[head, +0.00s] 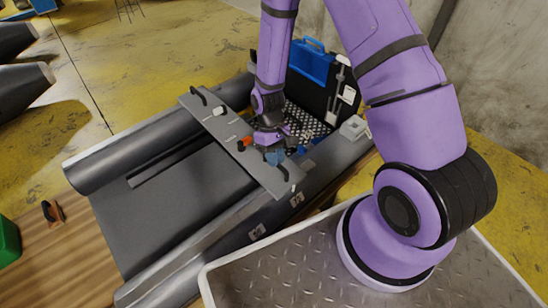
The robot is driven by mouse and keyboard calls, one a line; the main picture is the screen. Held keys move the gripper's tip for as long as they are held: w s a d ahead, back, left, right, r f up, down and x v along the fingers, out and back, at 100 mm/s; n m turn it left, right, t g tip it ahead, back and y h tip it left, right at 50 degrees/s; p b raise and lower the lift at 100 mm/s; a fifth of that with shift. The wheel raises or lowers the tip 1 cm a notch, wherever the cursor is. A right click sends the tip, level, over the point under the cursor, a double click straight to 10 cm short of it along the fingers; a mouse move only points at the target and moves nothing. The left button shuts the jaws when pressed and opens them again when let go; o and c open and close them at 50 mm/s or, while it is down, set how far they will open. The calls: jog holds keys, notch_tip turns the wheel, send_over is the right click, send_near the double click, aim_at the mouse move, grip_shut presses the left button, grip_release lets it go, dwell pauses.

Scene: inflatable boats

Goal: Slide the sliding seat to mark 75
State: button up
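The sliding seat (226,133) is a grey board lying across the grey inflatable boat (165,200), from tube to tube. It carries a black handle near each end, a white knob (219,111) and an orange knob (245,142). My gripper (270,150) is low over the seat's right half, close to the orange knob and the near handle. The fingers are small and partly hidden, so I cannot tell whether they touch or hold anything.
A dark open case (325,95) with a blue box (311,62) stands behind the seat. A white block (354,127) is at its right. A metal tread plate (300,275) lies in front. An orange-and-black tool (52,212) and a green object (8,241) are at left.

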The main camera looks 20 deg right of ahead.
jog(key=o, duration=0.4)
jog(key=shift+r, duration=0.1)
jog(key=shift+v, duration=5.35)
